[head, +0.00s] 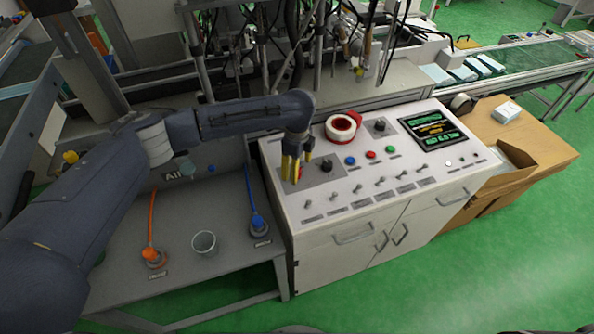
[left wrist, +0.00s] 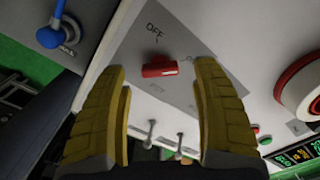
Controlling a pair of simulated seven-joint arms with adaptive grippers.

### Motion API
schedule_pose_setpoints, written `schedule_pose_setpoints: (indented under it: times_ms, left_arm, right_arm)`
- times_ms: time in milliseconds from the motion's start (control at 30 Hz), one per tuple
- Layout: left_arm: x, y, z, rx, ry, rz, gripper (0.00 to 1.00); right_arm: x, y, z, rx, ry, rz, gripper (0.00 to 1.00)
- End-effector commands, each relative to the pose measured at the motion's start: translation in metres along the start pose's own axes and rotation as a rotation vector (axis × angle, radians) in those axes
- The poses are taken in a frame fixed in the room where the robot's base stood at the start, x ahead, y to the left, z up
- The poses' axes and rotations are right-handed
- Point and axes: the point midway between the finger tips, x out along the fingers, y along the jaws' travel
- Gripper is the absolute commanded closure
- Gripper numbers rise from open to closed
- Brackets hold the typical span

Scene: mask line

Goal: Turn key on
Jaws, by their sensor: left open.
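The key is a red switch handle (left wrist: 160,69) on a grey plate (left wrist: 183,38) marked OFF, with a second label partly hidden by the right finger. In the left wrist view the handle lies crosswise below the OFF mark. My left gripper (head: 291,168) is over the left end of the white control panel (head: 325,212), fingers pointing down. Its yellow fingers also show in the left wrist view (left wrist: 161,80), open on either side of the handle, with visible gaps and nothing held. In the head view the fingers largely hide the handle. My right gripper is not in view.
Toggle switches (head: 357,188) line the panel's front. A clear cup (head: 204,243) and blue valve (head: 258,223) stand on the lower left bench.

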Motion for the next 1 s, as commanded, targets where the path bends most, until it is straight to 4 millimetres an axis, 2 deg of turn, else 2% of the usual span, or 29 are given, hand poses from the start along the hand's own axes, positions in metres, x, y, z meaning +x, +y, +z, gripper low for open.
schedule_pose_setpoints:
  times_ms: [200,500,700,1000]
  left_arm:
    - [-0.041,-0.001,0.001,0.002,-0.003,-0.003,0.35]
    - [-0.082,0.0,0.001,0.001,-0.003,-0.002,0.35]
    - [-0.094,0.0,0.001,0.0,-0.002,0.0,0.35]
    - [-0.096,0.0,0.001,0.0,-0.002,0.001,0.35]
  right_arm:
    - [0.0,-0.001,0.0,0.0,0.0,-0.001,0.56]
    - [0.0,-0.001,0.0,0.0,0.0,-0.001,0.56]
    - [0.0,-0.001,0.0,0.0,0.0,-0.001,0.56]
    - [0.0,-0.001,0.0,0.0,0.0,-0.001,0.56]
